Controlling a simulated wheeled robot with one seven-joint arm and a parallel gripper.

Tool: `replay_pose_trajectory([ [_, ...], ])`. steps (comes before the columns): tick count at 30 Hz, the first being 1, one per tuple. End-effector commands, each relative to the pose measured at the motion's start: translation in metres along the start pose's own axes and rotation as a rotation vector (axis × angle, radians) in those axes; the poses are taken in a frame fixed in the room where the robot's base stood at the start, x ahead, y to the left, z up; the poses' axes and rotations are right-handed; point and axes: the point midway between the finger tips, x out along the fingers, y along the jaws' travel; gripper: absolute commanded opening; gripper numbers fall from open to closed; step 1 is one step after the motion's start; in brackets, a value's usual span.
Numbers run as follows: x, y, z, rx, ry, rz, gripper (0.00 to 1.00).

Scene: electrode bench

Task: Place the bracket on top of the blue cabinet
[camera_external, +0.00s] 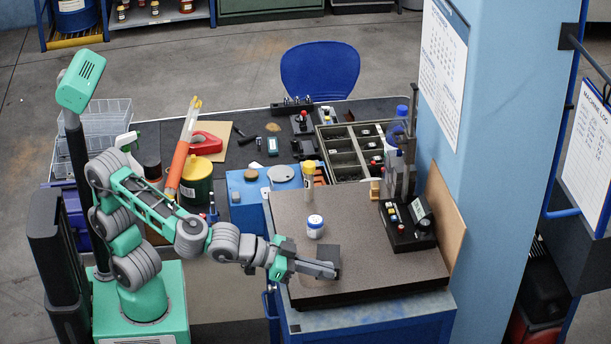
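My gripper (318,268) is low over the brown-grey slab (360,275), near its front left part. A small dark, angular piece (329,254), which may be the bracket, is right at the fingertips. The fingers and the piece overlap in this view, so I cannot tell whether the fingers are closed on it or whether it rests on the slab. A blue cabinet (375,325) stands beneath the slab. A lower blue box-like unit (243,212) with round items on top stands behind, to the left of the slab.
A white jar with a blue lid (315,227) stands on the slab behind my gripper. A black instrument (408,228) stands at the slab's right. The slab's front right is clear. A blue pillar (500,180) rises at right. Tools and a sectioned tray (342,150) fill the back bench.

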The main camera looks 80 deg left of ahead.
Motion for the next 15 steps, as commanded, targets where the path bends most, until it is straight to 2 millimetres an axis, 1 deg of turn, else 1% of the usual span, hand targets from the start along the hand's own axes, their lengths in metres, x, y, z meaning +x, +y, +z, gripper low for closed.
replay_pose_trajectory([
  [1,0.011,-0.021,-0.013,-0.038,-0.001,-0.093,0.0],
  [4,0.023,-0.069,-0.034,-0.121,-0.003,-0.295,0.0],
  [5,0.024,-0.083,-0.039,-0.147,-0.003,-0.359,0.0],
  [6,0.025,-0.102,-0.044,-0.182,-0.002,-0.444,0.0],
  [9,0.021,-0.14,-0.049,-0.258,-0.003,-0.629,0.0],
  [12,0.013,-0.163,-0.048,-0.313,-0.003,-0.758,0.0],
  [15,0.008,-0.174,-0.046,-0.341,-0.001,-0.831,0.0],
])
